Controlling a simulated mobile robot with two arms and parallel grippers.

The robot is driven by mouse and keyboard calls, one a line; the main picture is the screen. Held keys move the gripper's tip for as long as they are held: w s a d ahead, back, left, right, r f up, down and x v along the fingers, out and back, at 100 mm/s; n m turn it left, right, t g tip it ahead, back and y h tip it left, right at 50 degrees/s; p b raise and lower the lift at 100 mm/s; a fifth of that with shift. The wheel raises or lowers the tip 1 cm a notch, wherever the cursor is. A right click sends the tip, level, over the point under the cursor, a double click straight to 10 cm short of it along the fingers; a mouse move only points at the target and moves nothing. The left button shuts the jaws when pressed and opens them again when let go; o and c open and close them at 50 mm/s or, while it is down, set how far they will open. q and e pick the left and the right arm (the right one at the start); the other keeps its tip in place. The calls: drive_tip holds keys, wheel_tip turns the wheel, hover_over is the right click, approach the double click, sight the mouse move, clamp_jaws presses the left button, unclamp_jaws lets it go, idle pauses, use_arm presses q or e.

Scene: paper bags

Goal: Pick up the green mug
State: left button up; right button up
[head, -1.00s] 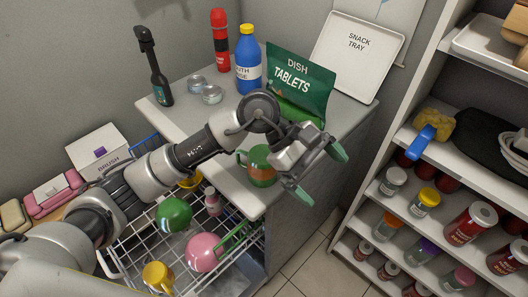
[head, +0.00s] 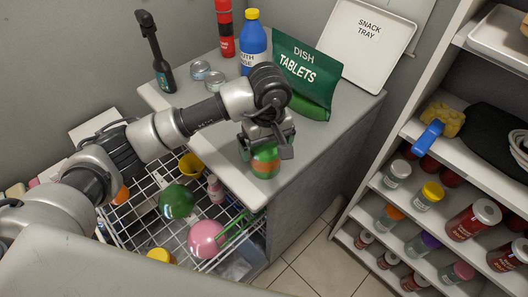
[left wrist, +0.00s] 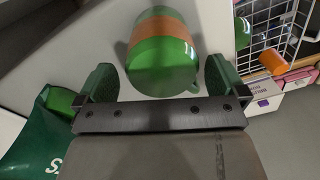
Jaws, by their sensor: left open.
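The green mug (head: 265,163) with an orange band stands on the grey counter near its front edge. In the left wrist view the mug (left wrist: 160,55) lies just ahead of the jaws, with its handle toward the lower right. My left gripper (head: 267,148) is over the mug in the head view and partly covers it. In the left wrist view my left gripper (left wrist: 158,80) is open, with one green-padded finger on each side of the mug's near end and gaps between. My right gripper is not in view.
A green dish tablets bag (head: 304,75) stands behind the gripper, beside a blue bottle (head: 252,45) and cans. A snack tray (head: 366,45) leans at the back. A wire rack (head: 150,228) with dishes lies below the counter, left of the mug.

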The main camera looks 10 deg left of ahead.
use_arm(q)
wheel_tip(320, 180, down, 3)
drive_tip(key=shift+s+r+p, duration=0.15)
drive_tip(key=shift+r+p, duration=0.05)
drive_tip(key=shift+p, duration=0.1)
drive_tip(key=shift+f, duration=0.6)
drive_tip(key=c, duration=1.1)
drive_tip(key=shift+r, duration=0.15)
